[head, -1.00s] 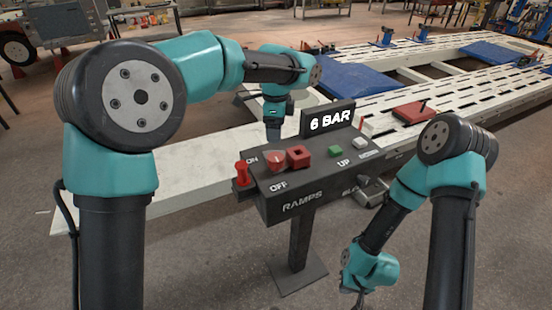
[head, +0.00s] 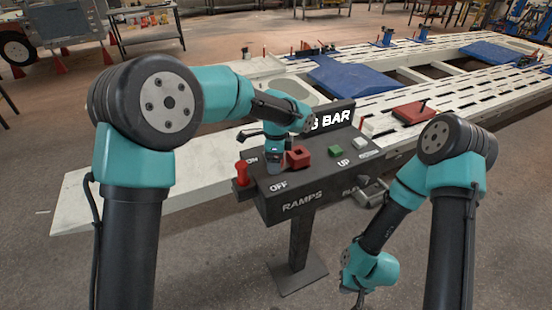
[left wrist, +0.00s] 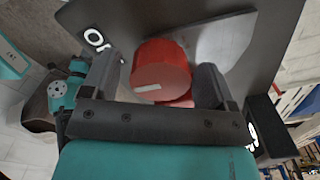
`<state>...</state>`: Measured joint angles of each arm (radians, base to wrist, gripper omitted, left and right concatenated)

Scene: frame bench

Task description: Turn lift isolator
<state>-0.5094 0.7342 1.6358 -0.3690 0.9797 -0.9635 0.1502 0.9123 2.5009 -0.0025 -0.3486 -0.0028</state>
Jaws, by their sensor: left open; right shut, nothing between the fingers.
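The control box (head: 300,208) stands on a post, with ON, OFF, RAMPS and UP lettering. The isolator is a round red knob (left wrist: 160,72) with a white mark on its face. In the left wrist view it lies between the two fingers of my left gripper (head: 273,168), with visible space at the sides. In the head view my left gripper covers the knob beside OFF. The left gripper is open. My right gripper (head: 359,294) hangs low, right of the post, shut and empty, partly cut off by the bottom edge.
A red square part (head: 298,157) sits close right of the left gripper, and a red plunger (head: 242,174) stands at the box's left end. A green button (head: 335,151) is farther right. The 6 BAR display (head: 335,118) rises behind, partly covered by my arm.

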